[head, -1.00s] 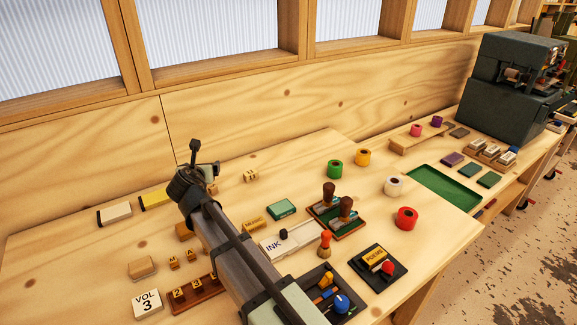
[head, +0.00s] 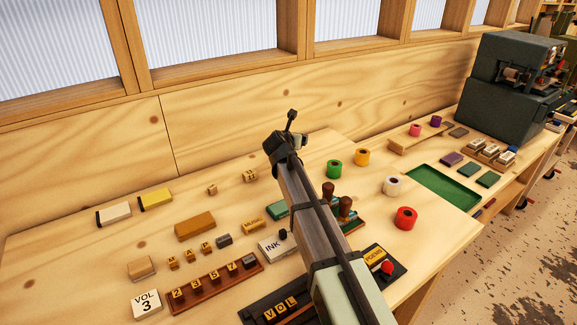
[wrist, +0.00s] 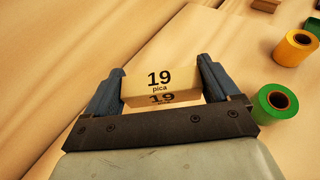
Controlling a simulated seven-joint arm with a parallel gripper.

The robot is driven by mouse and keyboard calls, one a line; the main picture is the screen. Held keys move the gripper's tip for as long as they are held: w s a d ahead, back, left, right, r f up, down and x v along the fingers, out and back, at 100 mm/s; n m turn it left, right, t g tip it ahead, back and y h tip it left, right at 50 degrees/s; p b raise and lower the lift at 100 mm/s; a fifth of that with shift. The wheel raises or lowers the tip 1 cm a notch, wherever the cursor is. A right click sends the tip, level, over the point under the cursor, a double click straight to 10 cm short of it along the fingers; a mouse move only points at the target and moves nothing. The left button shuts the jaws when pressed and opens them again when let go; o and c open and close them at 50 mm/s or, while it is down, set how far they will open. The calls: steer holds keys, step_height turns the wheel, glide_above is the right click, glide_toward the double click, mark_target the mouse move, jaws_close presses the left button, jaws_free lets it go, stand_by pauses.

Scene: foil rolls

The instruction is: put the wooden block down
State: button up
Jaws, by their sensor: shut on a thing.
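The wooden block (wrist: 160,82), pale and marked "19 pica", sits between the two fingers of my gripper (wrist: 160,88) in the wrist view. My gripper is shut on it, with a dark blue-grey finger at each end of the block. In the head view my gripper (head: 299,141) is over the far part of the table, left of the green roll (head: 334,169). The block cannot be made out clearly there. I cannot tell whether its underside touches the table.
The green roll also shows close on the right in the wrist view (wrist: 275,102), with the yellow roll (wrist: 298,47) beyond it.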

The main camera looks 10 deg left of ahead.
steer(key=shift+w+a+r, duration=0.1)
steer(key=shift+w+a, duration=0.5)
steer(key=shift+w, duration=0.05)
steer(key=shift+a, duration=0.1)
steer(key=shift+f, duration=4.95)
steer(key=shift+f, duration=0.1)
steer(key=o, duration=0.9)
steer(key=shift+c, duration=0.2)
steer(key=shift+s+r, duration=0.2)
steer(key=shift+s, duration=0.05)
steer(key=v, duration=1.1)
steer(key=shift+s, duration=0.35)
